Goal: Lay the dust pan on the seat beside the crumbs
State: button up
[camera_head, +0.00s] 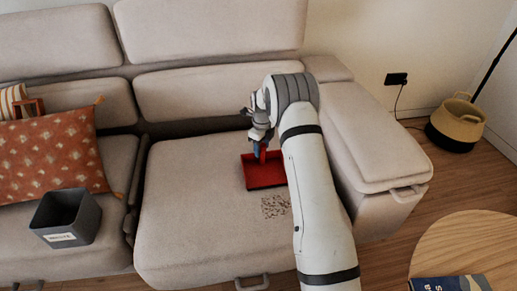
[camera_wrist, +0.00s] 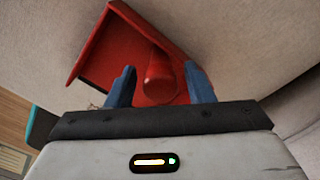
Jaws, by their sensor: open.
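The red dust pan (camera_head: 263,173) lies on the right seat cushion (camera_head: 190,195) of the sofa, just behind a patch of dark crumbs (camera_head: 275,206). My arm hides its right part in the head view. My gripper (camera_head: 259,152) is over the dust pan, pointing down. In the wrist view, my gripper's blue fingers (camera_wrist: 160,88) are spread apart, with the red handle (camera_wrist: 158,72) of the dust pan between them. I cannot tell whether the fingers touch it.
A dark grey bin (camera_head: 66,217) with a label stands on the left seat. An orange patterned cushion (camera_head: 52,155) leans at the left. A round wooden table (camera_head: 470,240) with a blue book (camera_head: 450,284) is at the lower right. A basket (camera_head: 457,122) stands beyond the armrest.

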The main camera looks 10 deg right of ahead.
notch_tip(320, 180, up, 11)
jog(key=p, duration=0.3)
jog(key=s+r+n, duration=0.7)
jog(key=s+r, duration=0.1)
jog(key=r, duration=0.1)
jog(key=s+r+n, duration=0.2)
jog(key=s+n, duration=0.8)
jog(key=s, duration=0.7)
jog(key=s+a+r+n+t, duration=0.1)
jog(key=s+r+n, duration=0.2)
jog(key=s+n, duration=0.7)
jog(key=s, duration=0.6)
jog(key=shift+s+a+r, duration=0.2)
jog(key=shift+s+r, duration=0.05)
jog(key=shift+s, duration=0.1)
